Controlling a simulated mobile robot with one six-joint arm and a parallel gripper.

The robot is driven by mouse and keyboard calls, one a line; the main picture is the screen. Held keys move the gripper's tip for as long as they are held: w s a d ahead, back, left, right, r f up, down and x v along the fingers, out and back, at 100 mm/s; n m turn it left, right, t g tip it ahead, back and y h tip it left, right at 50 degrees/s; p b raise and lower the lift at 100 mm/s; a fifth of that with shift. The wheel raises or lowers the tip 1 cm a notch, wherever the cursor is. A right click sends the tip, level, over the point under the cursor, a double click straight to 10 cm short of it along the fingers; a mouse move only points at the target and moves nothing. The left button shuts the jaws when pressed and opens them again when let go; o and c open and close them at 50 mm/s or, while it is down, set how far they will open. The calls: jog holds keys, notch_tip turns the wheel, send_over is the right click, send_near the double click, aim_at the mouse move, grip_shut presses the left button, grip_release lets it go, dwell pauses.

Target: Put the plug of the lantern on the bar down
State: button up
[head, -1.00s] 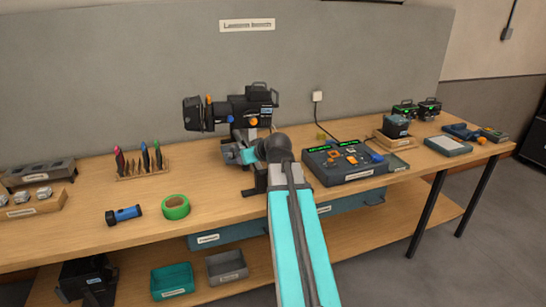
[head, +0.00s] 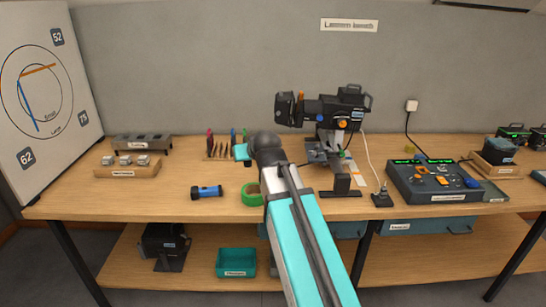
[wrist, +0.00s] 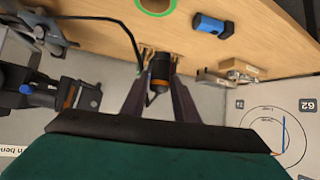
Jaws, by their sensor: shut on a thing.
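The lantern (head: 325,108) is a black lamp with orange and blue knobs, raised on a stand at the back of the bench. It also shows at the left of the wrist view (wrist: 38,88). My gripper (wrist: 158,88) is shut on a dark cylinder with an orange band, which looks like the plug (wrist: 159,72). A thin dark cable (wrist: 131,36) runs near the plug's far end; I cannot tell where it ends. The plug is held in the air over the bench. In the head view my arm hides the fingers and the plug.
A control desk (head: 437,180) stands at right. A small dark stand (head: 382,196) has a white cable. Bare bench (head: 130,202) shows at left.

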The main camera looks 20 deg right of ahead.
jog(key=a, duration=0.4)
jog(key=shift+w+a+r, duration=0.15)
jog(key=shift+w+r, duration=0.15)
jog(key=shift+w, duration=0.1)
jog(key=shift+a, duration=0.1)
